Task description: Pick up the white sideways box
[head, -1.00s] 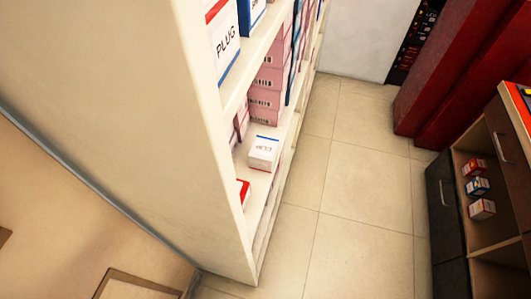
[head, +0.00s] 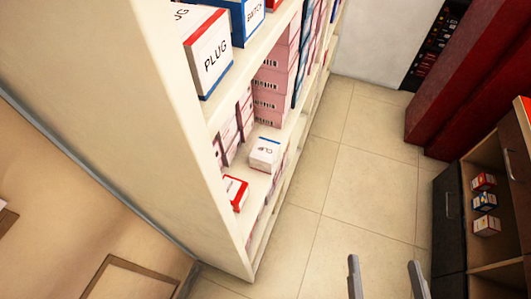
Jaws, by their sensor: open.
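A white box (head: 265,154) with a blue edge and dark lettering lies on the lower shelf of the cream shelf unit, near its front edge. The lettering looks turned sideways. My gripper (head: 387,272) shows at the bottom of the head view as two grey fingers, apart and with nothing between them. It is over the floor, to the right of the box and well away from it. The rest of the gripper is below the picture.
A red and white box (head: 236,192) lies nearer on the same shelf (head: 257,186). Pink boxes (head: 273,92) are stacked behind. A PLUG box (head: 208,60) stands on the shelf above. A dark cabinet (head: 448,220) with small boxes stands at the right. Tiled floor (head: 345,190) between is clear.

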